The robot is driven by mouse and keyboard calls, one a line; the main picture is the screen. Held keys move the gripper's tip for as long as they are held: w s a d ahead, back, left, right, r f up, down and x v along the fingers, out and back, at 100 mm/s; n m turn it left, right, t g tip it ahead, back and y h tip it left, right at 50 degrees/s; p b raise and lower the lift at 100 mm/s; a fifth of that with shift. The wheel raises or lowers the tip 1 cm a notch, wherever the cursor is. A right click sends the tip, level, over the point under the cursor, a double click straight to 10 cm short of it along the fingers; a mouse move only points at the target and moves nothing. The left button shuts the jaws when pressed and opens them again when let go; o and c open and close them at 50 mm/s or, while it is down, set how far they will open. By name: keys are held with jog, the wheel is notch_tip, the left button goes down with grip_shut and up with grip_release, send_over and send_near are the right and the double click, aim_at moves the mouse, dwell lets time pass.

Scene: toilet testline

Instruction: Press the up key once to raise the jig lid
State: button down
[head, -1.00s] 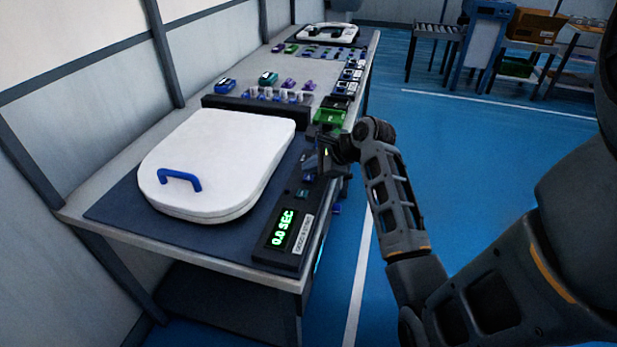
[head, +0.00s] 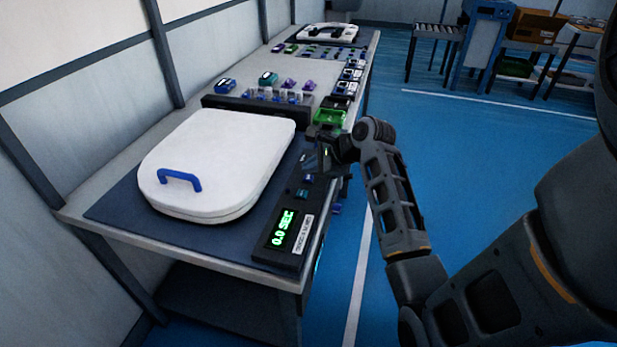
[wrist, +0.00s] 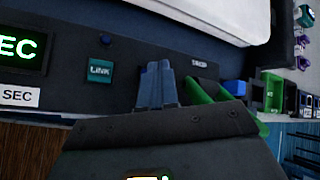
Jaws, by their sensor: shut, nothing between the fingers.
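The white jig lid (head: 225,150) with a blue handle (head: 178,180) lies down flat on the dark jig base. The dark control strip (head: 283,235) along its right side carries a green "0.0 SEC" display and a teal key marked LINK (wrist: 101,70). My gripper (head: 322,158) is over the far part of this strip. In the wrist view, its blue-grey fingertips (wrist: 157,72) are together and empty, beside a small label too blurred to read. I cannot make out the up key; the fingers may hide it. Contact with the strip cannot be told.
A green tray (head: 330,117) and several small bins line the bench's right edge beyond my gripper. A dark rack (head: 257,106) with small parts stands behind the lid. A roller conveyor and shelves stand far back.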

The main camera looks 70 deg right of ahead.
jog(key=shift+f, duration=0.4)
